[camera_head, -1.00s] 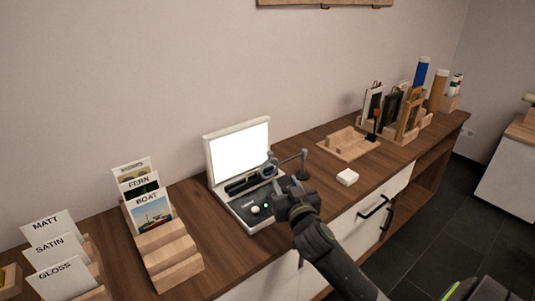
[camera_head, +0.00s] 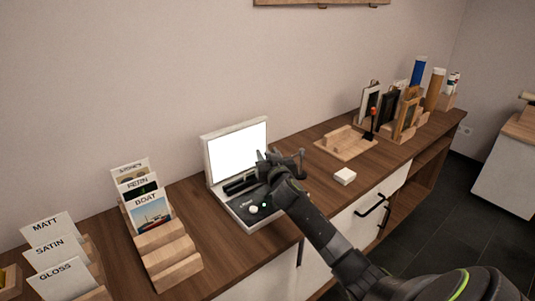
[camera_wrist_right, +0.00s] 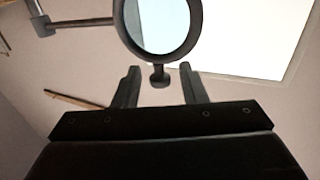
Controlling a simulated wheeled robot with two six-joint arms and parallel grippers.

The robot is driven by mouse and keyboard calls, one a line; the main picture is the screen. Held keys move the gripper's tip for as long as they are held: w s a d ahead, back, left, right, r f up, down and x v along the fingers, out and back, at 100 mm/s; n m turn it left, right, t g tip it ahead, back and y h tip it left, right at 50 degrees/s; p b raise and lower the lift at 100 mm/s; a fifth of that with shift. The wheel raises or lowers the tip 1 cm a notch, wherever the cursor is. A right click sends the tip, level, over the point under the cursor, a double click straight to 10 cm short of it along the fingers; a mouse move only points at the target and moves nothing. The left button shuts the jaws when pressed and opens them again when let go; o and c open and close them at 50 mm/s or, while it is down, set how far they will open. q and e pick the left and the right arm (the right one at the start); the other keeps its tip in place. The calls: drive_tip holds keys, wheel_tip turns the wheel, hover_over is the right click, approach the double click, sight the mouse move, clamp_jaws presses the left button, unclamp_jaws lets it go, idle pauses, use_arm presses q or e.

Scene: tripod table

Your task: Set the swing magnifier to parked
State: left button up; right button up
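The swing magnifier has a round dark-rimmed lens (camera_wrist_right: 160,22) with a small knob (camera_wrist_right: 160,75) below it and a thin arm (camera_wrist_right: 82,22) running left to a post. In the head view its post (camera_head: 301,162) stands at the right of the white light box (camera_head: 237,150), and my right gripper hides most of the lens. My right gripper (camera_head: 265,158) is at the lens, in front of the lit panel. In the wrist view its two fingers (camera_wrist_right: 160,78) are apart, with the knob between their tips and a gap showing on both sides. My left gripper is not in view.
A wooden tray (camera_head: 346,143) and upright frames (camera_head: 390,110) stand further right. A card rack (camera_head: 168,250) stands left of the light box. The wooden counter (camera_head: 215,271) is bare in front of the rack.

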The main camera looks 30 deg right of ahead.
drive_tip(key=shift+w+d, duration=0.15)
drive_tip(key=shift+w, duration=0.25)
clamp_jaws()
drive_tip(key=shift+s, duration=0.1)
